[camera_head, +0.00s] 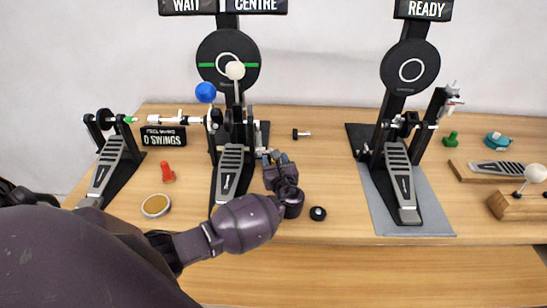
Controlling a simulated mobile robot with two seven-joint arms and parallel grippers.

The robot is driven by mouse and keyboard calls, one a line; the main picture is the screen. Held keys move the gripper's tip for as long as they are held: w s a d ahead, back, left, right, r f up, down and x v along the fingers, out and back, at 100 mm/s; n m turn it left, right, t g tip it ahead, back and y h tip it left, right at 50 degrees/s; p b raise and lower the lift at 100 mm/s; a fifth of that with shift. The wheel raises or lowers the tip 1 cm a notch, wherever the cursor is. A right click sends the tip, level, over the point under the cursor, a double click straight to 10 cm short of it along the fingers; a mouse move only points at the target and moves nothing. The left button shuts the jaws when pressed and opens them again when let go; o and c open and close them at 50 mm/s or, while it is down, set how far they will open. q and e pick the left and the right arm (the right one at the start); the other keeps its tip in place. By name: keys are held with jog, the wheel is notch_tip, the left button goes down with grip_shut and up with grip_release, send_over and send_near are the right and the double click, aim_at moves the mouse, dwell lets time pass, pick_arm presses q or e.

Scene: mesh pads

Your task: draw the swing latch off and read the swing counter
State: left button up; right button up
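The swing counter (163,137) is a small black sign at the left back and reads "0 SWINGS" under a smaller line. Beside it stands the middle pedal (229,170), under the "WAIT / CENTRE" sign, with a white-ball beater (235,71) upright and a blue ball (205,92) to its left. I cannot make out for sure which part is the swing latch. My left gripper (275,157) is just right of this pedal, low over the table; its fingers are small and partly hidden, so I cannot tell whether they hold anything. My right gripper is not in view.
A second pedal (400,180) stands right on a grey mat (438,222), under a "READY" sign (425,9). Another pedal (107,165) is far left. A red piece (167,172), a round tin (156,206) and a black knob (318,214) lie on the table (335,185).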

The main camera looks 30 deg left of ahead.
pick_arm(q)
jog(key=shift+x, duration=1.05)
grip_shut()
